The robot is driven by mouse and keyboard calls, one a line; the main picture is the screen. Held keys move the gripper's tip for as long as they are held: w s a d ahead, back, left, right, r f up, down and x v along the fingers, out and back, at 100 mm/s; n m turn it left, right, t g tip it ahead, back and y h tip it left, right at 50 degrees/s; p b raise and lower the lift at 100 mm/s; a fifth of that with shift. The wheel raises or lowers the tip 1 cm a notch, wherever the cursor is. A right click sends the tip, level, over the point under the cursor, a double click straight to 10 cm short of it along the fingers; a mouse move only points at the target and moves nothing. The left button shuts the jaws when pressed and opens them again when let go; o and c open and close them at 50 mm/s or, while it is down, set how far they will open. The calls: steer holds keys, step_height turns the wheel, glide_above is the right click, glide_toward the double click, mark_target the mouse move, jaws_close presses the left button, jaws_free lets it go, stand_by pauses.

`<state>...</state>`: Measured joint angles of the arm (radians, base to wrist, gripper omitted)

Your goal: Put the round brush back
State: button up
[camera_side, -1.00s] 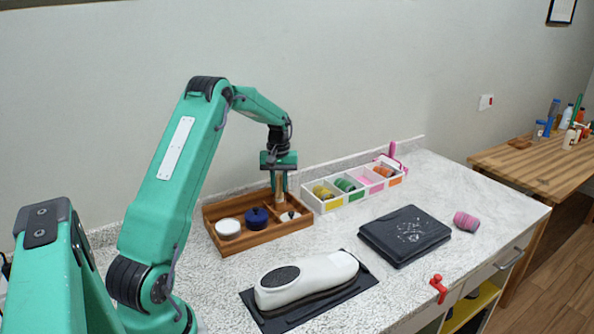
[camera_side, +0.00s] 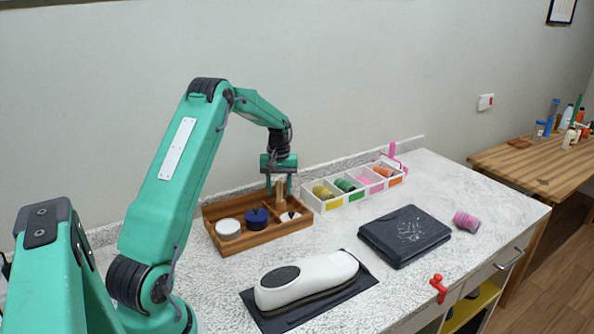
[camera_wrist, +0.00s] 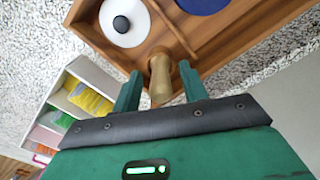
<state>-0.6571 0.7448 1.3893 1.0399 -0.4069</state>
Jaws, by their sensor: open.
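An upright wooden handle (camera_side: 281,192), which looks like the round brush, stands at the back right of the wooden tray (camera_side: 262,238). Its lower end is hidden, so I cannot see bristles or exactly how it sits. My gripper (camera_side: 279,186) is just above the tray, pointing down, with its fingers apart on either side of the handle's top. In the wrist view the handle (camera_wrist: 160,78) shows between the two open fingertips (camera_wrist: 158,88), with a gap on each side.
The tray also holds a white jar (camera_side: 228,228), a dark blue jar (camera_side: 257,217) and a small white dark-knobbed piece (camera_side: 290,215). A white divided box (camera_side: 327,205) of coloured rolls stands right. A white device (camera_side: 310,280), black folded item (camera_side: 405,236) and pink roll (camera_side: 466,222) lie on the counter.

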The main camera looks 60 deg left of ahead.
steer(key=shift+r, duration=0.1)
step_height(320, 180, up, 13)
steer(key=shift+w, duration=0.15)
stand_by(0.5)
stand_by(0.5)
steer(key=s+d+r+m+t, duration=0.1)
steer(key=s+d+r+m, duration=0.15)
steer(key=d, duration=0.45)
steer(key=s+d+r+m+t+y, duration=0.1)
steer(key=s+d+r+m, duration=0.1)
steer(key=d+r, duration=0.35)
steer(key=s+d+r+m+t, duration=0.1)
steer(key=s+d+r+m, duration=0.1)
steer(key=d, duration=0.6)
steer(key=s+d+f+m+t, duration=0.1)
steer(key=s+d+f+m, duration=0.1)
steer(key=s+d, duration=0.4)
steer(key=s+d+f+m+t, duration=0.2)
steer(key=s+d+m, duration=0.1)
steer(key=s+d, duration=0.4)
steer(key=shift+s+f+m+h, duration=0.25)
steer(key=shift+s+m+h, duration=0.15)
steer(key=shift+s, duration=0.5)
